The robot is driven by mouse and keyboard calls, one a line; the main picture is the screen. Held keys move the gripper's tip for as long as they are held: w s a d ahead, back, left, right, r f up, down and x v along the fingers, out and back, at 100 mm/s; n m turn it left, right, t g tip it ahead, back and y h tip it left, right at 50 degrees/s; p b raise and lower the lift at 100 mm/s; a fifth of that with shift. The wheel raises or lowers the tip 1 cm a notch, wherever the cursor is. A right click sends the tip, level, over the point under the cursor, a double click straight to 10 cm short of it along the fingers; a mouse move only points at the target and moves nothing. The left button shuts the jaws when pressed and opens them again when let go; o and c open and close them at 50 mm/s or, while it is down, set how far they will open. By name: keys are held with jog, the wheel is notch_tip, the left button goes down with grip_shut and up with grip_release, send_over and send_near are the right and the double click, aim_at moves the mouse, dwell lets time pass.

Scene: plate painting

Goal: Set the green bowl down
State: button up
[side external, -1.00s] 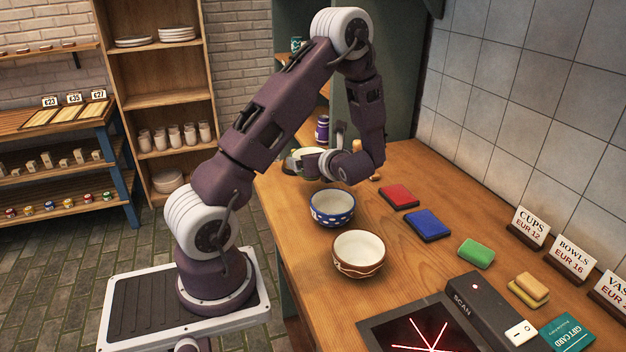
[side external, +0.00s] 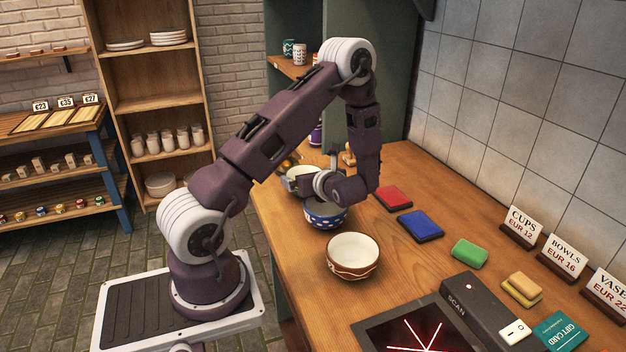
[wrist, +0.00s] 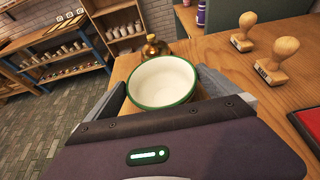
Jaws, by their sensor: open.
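The green bowl, white with a green rim, shows in the wrist view (wrist: 163,80) between my gripper's two fingers. My gripper (wrist: 165,92) is open around it, with a finger on either side. I cannot tell whether the fingers still touch the bowl. In the side view the green bowl (side external: 297,171) is partly hidden behind my gripper (side external: 308,183). It looks low over or on the far part of the wooden counter (side external: 415,170); its base is hidden.
A blue dotted bowl (side external: 325,218) is close in front of my gripper, partly covered by it. A brown-and-white bowl (side external: 352,257) stands nearer. Red (side external: 393,198) and blue (side external: 420,226) pads lie right.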

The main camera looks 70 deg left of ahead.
jog(key=s+d+r+n+t+h, duration=0.2)
jog(key=s+d+r+n+h, duration=0.2)
jog(key=d, duration=0.7)
jog(key=s+d+r+n+t+h, duration=0.1)
jog(key=s+d+r+n+h, duration=0.3)
jog(key=d+r+n, duration=0.4)
jog(key=s+d+r+n+t+h, duration=0.2)
jog(key=s+d+r+n+h, duration=0.3)
jog(key=d, duration=1)
notch_tip(320, 180, up, 2)
jog(key=shift+r+n+t, duration=0.1)
jog(key=shift+n+t, duration=0.2)
jog(key=shift+n, duration=0.2)
